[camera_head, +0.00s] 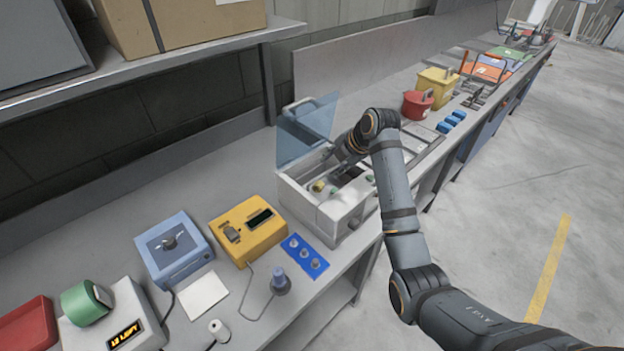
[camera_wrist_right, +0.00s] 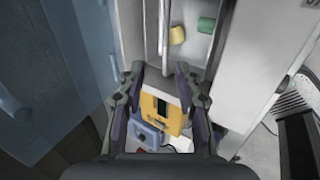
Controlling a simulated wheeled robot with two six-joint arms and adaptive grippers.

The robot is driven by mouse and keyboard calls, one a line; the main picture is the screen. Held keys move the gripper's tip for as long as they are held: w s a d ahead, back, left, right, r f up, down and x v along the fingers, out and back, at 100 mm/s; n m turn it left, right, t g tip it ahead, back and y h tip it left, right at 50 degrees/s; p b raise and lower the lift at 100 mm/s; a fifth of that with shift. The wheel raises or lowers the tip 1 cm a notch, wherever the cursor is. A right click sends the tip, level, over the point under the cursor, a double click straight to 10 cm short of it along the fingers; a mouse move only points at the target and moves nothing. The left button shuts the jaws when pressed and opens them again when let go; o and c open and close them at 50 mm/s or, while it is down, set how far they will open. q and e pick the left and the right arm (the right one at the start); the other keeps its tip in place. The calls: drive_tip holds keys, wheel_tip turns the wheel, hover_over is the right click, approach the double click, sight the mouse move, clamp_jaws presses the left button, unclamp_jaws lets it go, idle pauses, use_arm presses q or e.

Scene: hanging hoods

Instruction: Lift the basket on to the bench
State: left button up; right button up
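A pale grey box-shaped machine (camera_head: 330,215) stands on the bench with its clear blue lid (camera_head: 305,130) raised. Inside is an open compartment, likely the basket, with a yellow piece (camera_wrist_right: 177,34) and a green piece (camera_wrist_right: 206,25) in it. The basket's own rim is hard to tell from the machine's walls. My right gripper (camera_head: 347,158) is over the machine's opening, its fingertips partly hidden in the head view. In the right wrist view the gripper (camera_wrist_right: 160,76) has its fingers apart beside the compartment's end, with nothing clearly held. My left gripper is not in view.
A yellow device (camera_head: 248,228), a blue device (camera_head: 173,248) and a blue mat (camera_head: 304,256) stand left of the machine. A red container (camera_head: 417,104) and a yellow bin (camera_head: 438,87) stand farther along the bench. A shelf (camera_head: 150,65) overhangs the back left.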

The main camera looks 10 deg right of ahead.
sight(319, 178)
drive_tip(key=p+x, duration=0.1)
drive_tip(key=x, duration=0.1)
drive_tip(key=p+x, duration=0.1)
drive_tip(key=x, duration=0.1)
drive_tip(key=s+p+x, duration=0.1)
drive_tip(key=x, duration=0.2)
drive_tip(key=shift+a+f, duration=0.15)
drive_tip(key=shift+a, duration=0.15)
drive_tip(key=shift+x, duration=1.15)
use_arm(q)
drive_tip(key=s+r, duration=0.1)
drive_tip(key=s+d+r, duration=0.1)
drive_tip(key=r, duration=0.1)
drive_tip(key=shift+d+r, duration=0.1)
use_arm(e)
drive_tip(key=shift+f, duration=0.3)
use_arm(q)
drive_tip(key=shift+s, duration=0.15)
use_arm(e)
clamp_jaws()
